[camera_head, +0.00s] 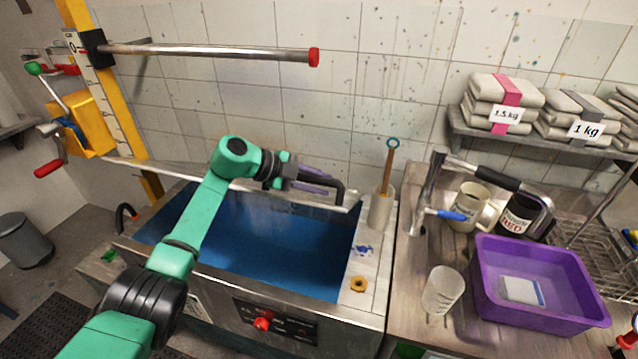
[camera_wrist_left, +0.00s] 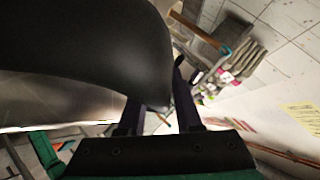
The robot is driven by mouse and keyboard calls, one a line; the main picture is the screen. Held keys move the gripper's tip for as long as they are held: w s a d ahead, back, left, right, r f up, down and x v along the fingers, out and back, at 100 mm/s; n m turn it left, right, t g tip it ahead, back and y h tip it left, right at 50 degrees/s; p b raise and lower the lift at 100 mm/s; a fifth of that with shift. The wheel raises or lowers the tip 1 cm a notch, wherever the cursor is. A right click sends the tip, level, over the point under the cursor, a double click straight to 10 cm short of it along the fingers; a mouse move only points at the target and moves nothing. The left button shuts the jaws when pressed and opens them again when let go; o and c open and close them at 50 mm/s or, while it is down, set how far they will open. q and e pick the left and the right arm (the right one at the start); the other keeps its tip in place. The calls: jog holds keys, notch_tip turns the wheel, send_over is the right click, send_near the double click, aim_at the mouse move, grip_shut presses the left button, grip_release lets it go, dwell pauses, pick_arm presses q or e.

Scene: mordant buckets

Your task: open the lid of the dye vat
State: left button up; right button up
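The dye vat (camera_head: 345,312) is a steel tank of blue liquid, its top uncovered across most of its width. Its lid (camera_head: 190,174) is raised at the back and shows nearly edge-on as a thin metal strip. The black lid handle (camera_head: 340,192) sticks out at the strip's right end. My left gripper (camera_head: 318,182) is over the vat beside this handle. In the left wrist view its fingers (camera_wrist_left: 158,112) stand apart, with the end of a large dark curved part, likely the handle (camera_wrist_left: 150,50), between them. Firm contact cannot be made out. My right gripper is out of view.
A pot with a wooden stick (camera_head: 381,207) stands at the vat's right back corner. The right counter holds a metal tap (camera_head: 428,195), mugs, a white cup (camera_head: 441,292) and a purple tub (camera_head: 545,308). A steel bar (camera_head: 210,52) on a yellow post juts out above the vat.

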pick_arm(q)
jog(key=shift+o, duration=0.6)
